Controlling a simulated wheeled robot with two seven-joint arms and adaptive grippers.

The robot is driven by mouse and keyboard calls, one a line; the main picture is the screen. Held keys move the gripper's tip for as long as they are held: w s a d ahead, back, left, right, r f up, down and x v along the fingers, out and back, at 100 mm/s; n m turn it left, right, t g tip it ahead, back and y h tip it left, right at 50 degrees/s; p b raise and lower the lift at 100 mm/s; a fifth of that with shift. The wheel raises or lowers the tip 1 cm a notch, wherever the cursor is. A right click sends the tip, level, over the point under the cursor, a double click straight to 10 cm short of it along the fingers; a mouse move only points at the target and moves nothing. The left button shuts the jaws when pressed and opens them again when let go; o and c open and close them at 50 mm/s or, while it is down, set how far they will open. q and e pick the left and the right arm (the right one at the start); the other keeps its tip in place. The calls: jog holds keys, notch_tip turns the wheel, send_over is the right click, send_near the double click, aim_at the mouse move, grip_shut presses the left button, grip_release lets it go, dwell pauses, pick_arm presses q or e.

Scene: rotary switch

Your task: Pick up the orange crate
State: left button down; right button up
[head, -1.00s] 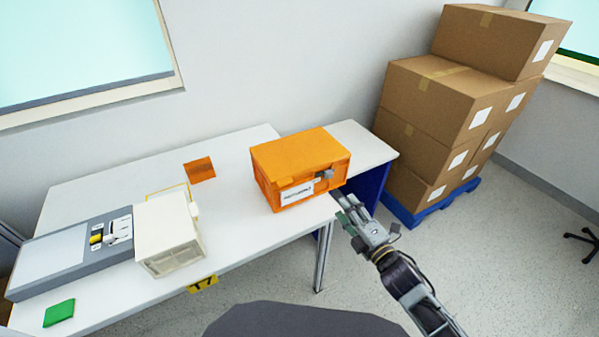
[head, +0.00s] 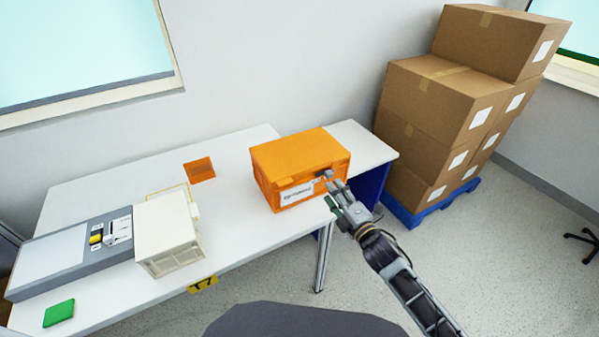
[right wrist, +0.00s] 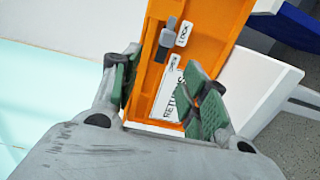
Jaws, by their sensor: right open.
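The orange crate (head: 290,158) sits closed on the right part of the white table. Its front bears a white label and a small grey latch (head: 322,175). In the right wrist view the crate (right wrist: 212,22) shows a dark switch (right wrist: 168,38) beside small tags, one reading LOCK, and a label reading RETURNS. My right gripper (head: 335,192) is open just in front of the crate's right front side. Its green-padded fingers (right wrist: 165,95) stand apart, with the crate's labelled face beyond and between them; contact cannot be told. My left gripper is out of view.
A cream crate (head: 168,235) stands on the white table (head: 240,225), next to a grey panel (head: 60,258). An orange square (head: 200,170) and a green square (head: 59,313) lie flat. Cardboard boxes (head: 430,100) are stacked on a blue pallet (head: 420,215) at right.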

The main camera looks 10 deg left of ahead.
aim_at(319, 174)
jog(key=shift+x, duration=0.8)
jog(key=shift+w, duration=0.1)
jog(key=shift+x, duration=2.5)
jog(key=shift+f, duration=0.15)
grip_shut()
jog(key=shift+a, duration=0.1)
